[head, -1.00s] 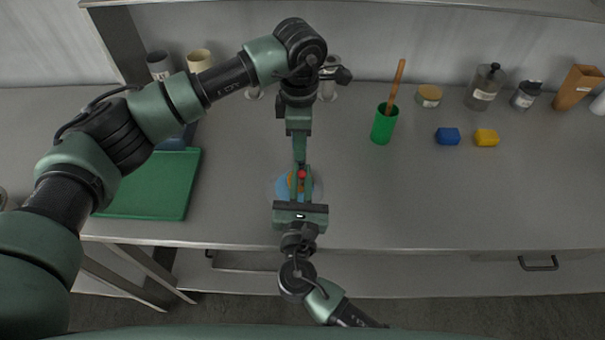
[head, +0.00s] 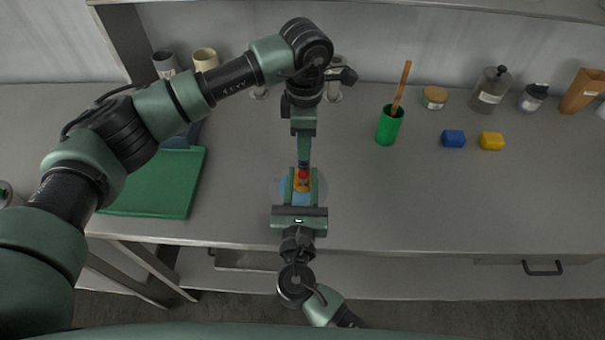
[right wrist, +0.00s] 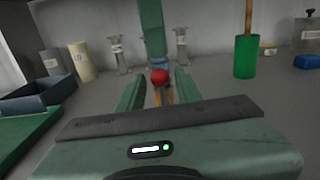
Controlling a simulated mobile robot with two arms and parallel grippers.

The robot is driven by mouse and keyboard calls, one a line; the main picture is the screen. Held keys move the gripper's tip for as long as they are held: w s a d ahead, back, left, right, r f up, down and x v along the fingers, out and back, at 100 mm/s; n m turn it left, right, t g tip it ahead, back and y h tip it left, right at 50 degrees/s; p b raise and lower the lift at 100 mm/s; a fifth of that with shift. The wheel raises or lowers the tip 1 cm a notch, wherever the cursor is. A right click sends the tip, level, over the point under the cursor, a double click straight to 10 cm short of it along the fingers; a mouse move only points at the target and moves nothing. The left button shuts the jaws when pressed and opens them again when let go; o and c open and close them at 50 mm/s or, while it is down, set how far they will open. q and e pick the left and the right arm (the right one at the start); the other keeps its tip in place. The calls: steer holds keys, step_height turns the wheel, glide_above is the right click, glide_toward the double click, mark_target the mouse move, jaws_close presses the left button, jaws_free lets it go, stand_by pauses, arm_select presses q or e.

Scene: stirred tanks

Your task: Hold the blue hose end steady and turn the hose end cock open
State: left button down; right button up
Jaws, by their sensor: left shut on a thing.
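The hose end cock shows as an orange part (head: 303,185) with a red knob (head: 303,174), near the front of the bench. Both also show in the right wrist view, the red knob (right wrist: 160,77) above the orange part (right wrist: 163,97). My left gripper (head: 304,164) reaches down from behind and is shut on the blue hose end, just behind the red knob; its grip is mostly hidden. My right gripper (head: 303,178) comes from the front, its two fingers apart, one on each side of the orange part. A blue patch (head: 298,198) shows between its fingers.
A green mat (head: 155,185) lies at left. A green cup (head: 389,127) with a wooden stick stands behind to the right. Blue (head: 453,139) and yellow (head: 491,141) blocks lie farther right. The bench front on the right is clear.

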steer(key=s, duration=1.1)
arm_select(q)
steer(key=c, duration=1)
jaws_free()
steer(key=shift+o, duration=0.2)
step_height(320, 180, up, 12)
steer(key=shift+r, duration=0.1)
arm_select(e)
steer(key=shift+s, duration=0.1)
